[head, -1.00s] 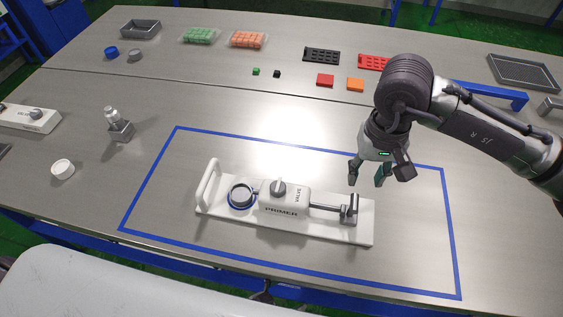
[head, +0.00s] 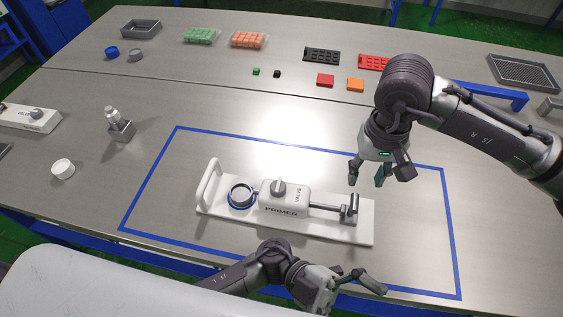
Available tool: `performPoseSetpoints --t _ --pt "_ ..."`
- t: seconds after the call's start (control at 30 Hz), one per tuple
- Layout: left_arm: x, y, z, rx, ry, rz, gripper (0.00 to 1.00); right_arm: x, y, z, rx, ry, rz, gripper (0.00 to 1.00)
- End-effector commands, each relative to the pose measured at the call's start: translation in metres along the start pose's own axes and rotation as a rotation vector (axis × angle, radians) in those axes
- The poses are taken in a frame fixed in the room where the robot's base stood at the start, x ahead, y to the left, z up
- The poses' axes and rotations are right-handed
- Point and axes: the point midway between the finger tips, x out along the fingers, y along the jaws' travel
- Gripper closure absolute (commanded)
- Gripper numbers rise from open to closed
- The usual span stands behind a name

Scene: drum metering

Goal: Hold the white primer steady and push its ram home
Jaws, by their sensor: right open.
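The white primer (head: 287,198) stands on its white base plate inside the blue outline.
The blue outline (head: 148,188) marks the work area. A small metal stand with a bottle (head: 118,124), a white round cap (head: 62,169) and another white device (head: 28,117) are at left. Trays and coloured blocks lie at the back. The tabletop right of the primer is clear.

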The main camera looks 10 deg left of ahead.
Motion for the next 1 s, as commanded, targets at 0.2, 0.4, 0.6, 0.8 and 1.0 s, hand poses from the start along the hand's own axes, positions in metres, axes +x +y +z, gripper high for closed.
performPoseSetpoints --t 0.2,0.4,0.6,0.8,1.0 --pt "-0.033 0.002 0.006 0.485 -0.043 0.558 0.0 0.0 0.0 0.0 0.0 0.0 0.0 0.58" --pt "-0.099 -0.022 0.015 0.861 -0.021 1.109 0.0 0.0 0.0 0.0 0.0 0.0 0.0 0.58" --pt "-0.177 -0.086 0.007 1.102 0.043 1.676 0.0 0.0 0.0 0.0 0.0 0.0 0.0 0.58" --pt "-0.227 -0.151 -0.018 1.168 0.109 2.093 0.0 0.0 0.0 0.0 0.0 0.0 0.0 0.58" --pt "-0.246 -0.181 -0.034 1.162 0.139 2.263 0.0 0.0 0.0 0.0 0.0 0.0 0.0 0.58"
